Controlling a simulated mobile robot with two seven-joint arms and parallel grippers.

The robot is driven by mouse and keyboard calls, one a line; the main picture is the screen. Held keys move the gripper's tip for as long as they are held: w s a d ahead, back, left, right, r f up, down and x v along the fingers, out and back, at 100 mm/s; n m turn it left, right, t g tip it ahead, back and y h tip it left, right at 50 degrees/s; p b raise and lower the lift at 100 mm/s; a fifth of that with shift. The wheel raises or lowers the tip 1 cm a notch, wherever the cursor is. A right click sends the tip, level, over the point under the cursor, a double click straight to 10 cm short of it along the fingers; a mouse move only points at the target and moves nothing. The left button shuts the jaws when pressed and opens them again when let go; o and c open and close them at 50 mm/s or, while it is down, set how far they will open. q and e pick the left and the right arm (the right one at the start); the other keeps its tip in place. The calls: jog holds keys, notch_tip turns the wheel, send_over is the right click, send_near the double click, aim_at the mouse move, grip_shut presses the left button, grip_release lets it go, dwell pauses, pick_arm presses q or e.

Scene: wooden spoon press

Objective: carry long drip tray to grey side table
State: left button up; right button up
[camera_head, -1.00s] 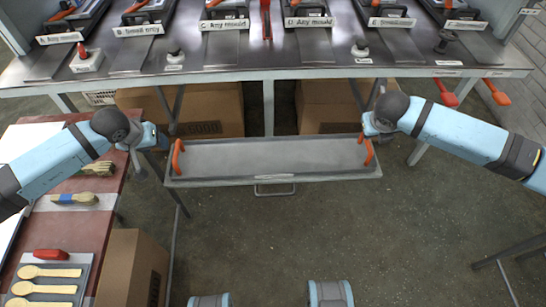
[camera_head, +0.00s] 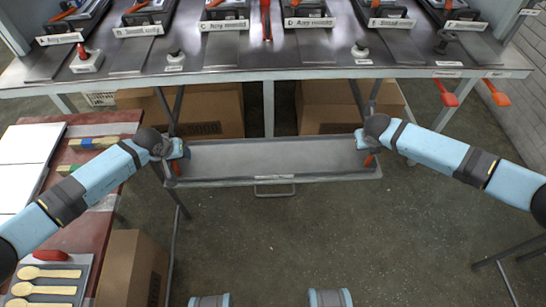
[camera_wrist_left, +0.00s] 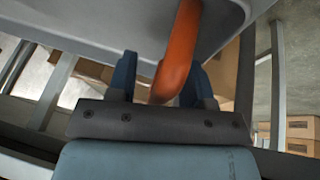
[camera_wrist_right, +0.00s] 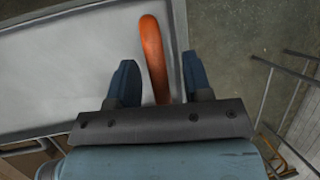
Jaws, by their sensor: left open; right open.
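The long drip tray (camera_head: 270,158) is a shallow grey tray in front of the steel bench, with an orange handle at each end. My left gripper (camera_head: 182,150) is at the tray's left end. In the left wrist view its open fingers (camera_wrist_left: 158,82) stand either side of the left orange handle (camera_wrist_left: 178,50). My right gripper (camera_head: 362,142) is at the tray's right end. In the right wrist view its open fingers (camera_wrist_right: 158,82) stand either side of the right orange handle (camera_wrist_right: 153,55). Neither gripper is closed on its handle. I cannot pick out the grey side table for certain.
The steel bench (camera_head: 250,68) with several moulds is behind the tray. Cardboard boxes (camera_head: 215,110) sit below it. A red-topped table (camera_head: 95,225) with wooden spoons (camera_head: 45,272) and a cardboard box (camera_head: 132,268) stand at left. Open floor (camera_head: 400,240) lies at front right.

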pick_arm(q)
jog(key=shift+f, duration=0.1)
grip_shut()
pick_arm(e)
grip_shut()
jog(key=shift+w, duration=0.1)
dwell(1.1)
